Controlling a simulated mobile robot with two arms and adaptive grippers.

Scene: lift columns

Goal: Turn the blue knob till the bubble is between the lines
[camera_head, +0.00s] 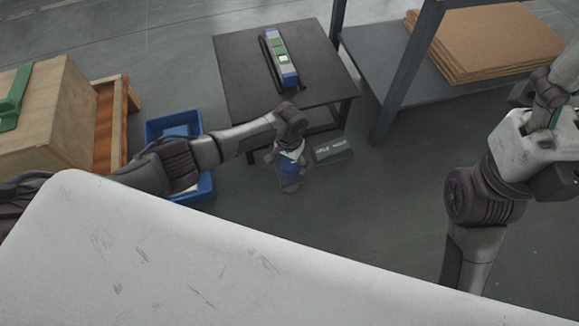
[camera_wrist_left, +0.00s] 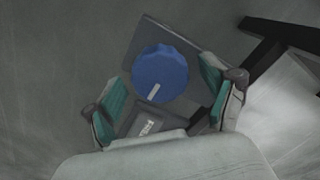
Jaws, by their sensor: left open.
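The blue knob (camera_wrist_left: 160,73) has a white pointer mark and sits on a grey base (camera_wrist_left: 150,28) in the left wrist view. My left gripper (camera_wrist_left: 163,88) is open, with one teal-padded finger on each side of the knob; I cannot tell whether they touch it. In the head view the left gripper (camera_head: 290,168) hangs low in front of the dark table, and the knob is mostly hidden by it. The spirit level (camera_head: 281,60) lies on the table, with a pale vial (camera_head: 283,60); its bubble and lines are too small to read. My right arm is at the right edge; its gripper is unclear.
The dark table (camera_head: 240,80) stands behind my left gripper. A labelled grey block (camera_head: 333,150) is on the floor right of the gripper. A blue crate (camera_head: 153,128) and wooden box (camera_head: 75,120) are at left. A shelf with cardboard (camera_head: 485,45) is at right.

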